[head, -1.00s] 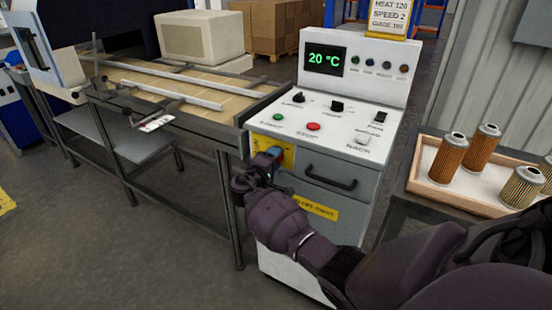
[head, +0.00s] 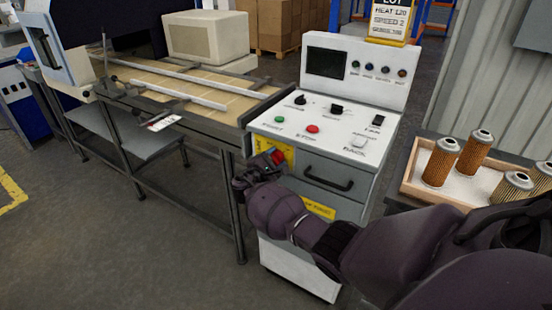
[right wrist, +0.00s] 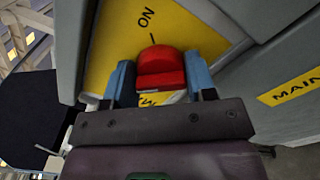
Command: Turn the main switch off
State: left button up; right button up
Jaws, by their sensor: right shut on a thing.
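The main switch is a red knob (right wrist: 160,62) on a yellow plate (right wrist: 185,28) marked ON, on the front of the control cabinet. In the head view the red knob (head: 277,157) shows at the cabinet's upper left front. My right gripper (right wrist: 160,82) is shut on the knob, one blue finger on each side. In the head view the right gripper (head: 270,162) is at the knob and partly hides the yellow plate. The cabinet's display (head: 326,62) is dark. My left gripper is not in view.
The cabinet's sloped panel has a green button (head: 279,119), a red button (head: 312,128) and black knobs. A drawer handle (head: 329,182) sits right of the switch. A conveyor table (head: 190,95) stands left. A wooden tray (head: 440,198) with filter cartridges (head: 474,153) is at right.

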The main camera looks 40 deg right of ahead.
jog(key=shift+n, duration=0.4)
jog(key=o, duration=0.9)
jog(key=shift+a, duration=0.1)
jog(key=shift+s+a, duration=0.1)
jog(key=shift+a, duration=0.15)
jog(key=p+v, duration=0.1)
jog(key=v, duration=0.9)
